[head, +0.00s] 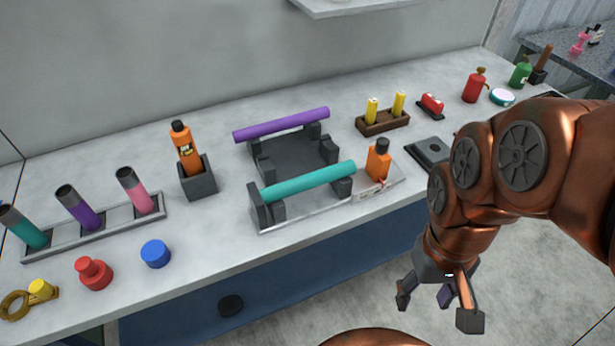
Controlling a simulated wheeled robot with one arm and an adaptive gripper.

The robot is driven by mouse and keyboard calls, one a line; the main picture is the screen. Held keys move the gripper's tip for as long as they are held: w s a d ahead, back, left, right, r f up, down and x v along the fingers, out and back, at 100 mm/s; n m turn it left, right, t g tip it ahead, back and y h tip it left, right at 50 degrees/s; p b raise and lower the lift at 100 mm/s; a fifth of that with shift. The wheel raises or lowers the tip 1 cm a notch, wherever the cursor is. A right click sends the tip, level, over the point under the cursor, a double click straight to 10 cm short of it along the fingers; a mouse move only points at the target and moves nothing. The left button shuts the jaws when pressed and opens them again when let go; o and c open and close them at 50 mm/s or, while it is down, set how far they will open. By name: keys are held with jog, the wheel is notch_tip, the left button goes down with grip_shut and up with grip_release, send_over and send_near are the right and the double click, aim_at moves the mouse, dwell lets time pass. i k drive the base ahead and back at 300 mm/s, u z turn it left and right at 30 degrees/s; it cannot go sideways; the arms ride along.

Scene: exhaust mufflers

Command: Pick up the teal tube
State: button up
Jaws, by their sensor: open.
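A long teal tube (309,182) lies across dark grey cradles at the front of a rack on the counter. It looks roughly level, slightly higher in the picture at its right end. A shorter teal cylinder with a dark top (26,229) leans in a tray at the far left. My copper-coloured arm comes in from the right. My gripper (437,306) hangs in front of the counter edge, right of and below the long teal tube in the picture. Its fingers are spread, with nothing between them, and it is apart from the tube.
A purple tube (282,124) lies on the rack's rear cradles. An orange bottle (378,160) stands close to the teal tube's right end. An orange marker-like bottle (185,150) stands in a grey holder to the left. A blue cap (155,253) sits near the front edge.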

aim_at(272, 193)
jog(key=u, duration=0.5)
jog(key=k, duration=1.15)
jog(key=u, duration=1.45)
jog(key=i, duration=0.95)
jog(key=z, duration=0.5)
jog(key=i, duration=0.65)
jog(key=z, duration=0.6)
